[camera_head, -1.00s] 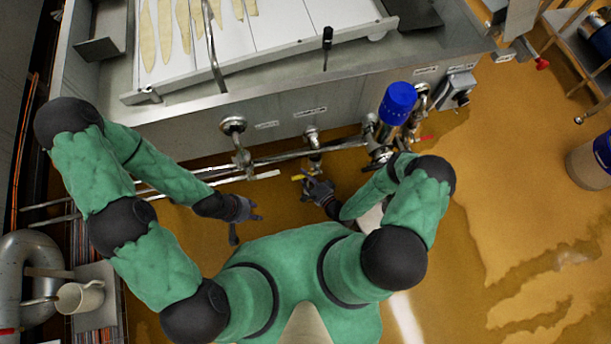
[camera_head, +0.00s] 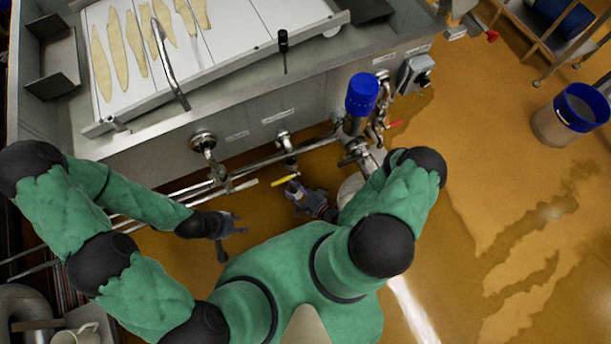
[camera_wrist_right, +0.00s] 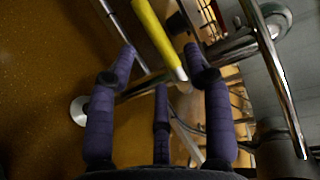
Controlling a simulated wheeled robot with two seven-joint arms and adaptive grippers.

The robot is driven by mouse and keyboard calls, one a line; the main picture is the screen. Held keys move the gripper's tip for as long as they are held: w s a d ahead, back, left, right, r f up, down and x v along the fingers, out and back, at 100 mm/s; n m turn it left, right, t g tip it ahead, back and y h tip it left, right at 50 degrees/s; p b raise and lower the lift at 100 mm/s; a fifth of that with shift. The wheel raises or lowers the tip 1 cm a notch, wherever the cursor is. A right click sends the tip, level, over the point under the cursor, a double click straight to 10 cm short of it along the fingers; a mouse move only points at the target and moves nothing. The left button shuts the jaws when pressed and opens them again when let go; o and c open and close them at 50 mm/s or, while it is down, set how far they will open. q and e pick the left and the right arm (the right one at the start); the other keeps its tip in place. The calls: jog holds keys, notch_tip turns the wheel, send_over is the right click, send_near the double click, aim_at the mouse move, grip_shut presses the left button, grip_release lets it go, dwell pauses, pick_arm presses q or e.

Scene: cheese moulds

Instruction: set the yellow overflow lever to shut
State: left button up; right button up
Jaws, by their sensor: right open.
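The yellow lever (camera_head: 284,180) sits on a small pipe fitting below the vat's side, its handle slanting down to the left in the head view. In the right wrist view the yellow lever (camera_wrist_right: 158,40) runs between and beyond the spread fingers. My right gripper (camera_head: 297,190) is open just below the lever; in the wrist view its purple-wrapped fingers (camera_wrist_right: 160,62) hold nothing. I cannot tell whether any finger touches the lever. My left gripper (camera_head: 236,230) is to the left, apart from the lever, its fingers spread and empty.
Steel pipes (camera_head: 255,162) run along the vat (camera_head: 240,112). A blue-topped valve (camera_head: 362,94) and a red lever (camera_head: 396,123) stand to the right of the yellow one. A bucket with a blue rim (camera_head: 556,128) stands far right. The wet brown floor between is open.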

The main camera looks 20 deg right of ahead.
jog(key=v, duration=0.6)
jog(key=shift+w, duration=0.1)
dwell(0.6)
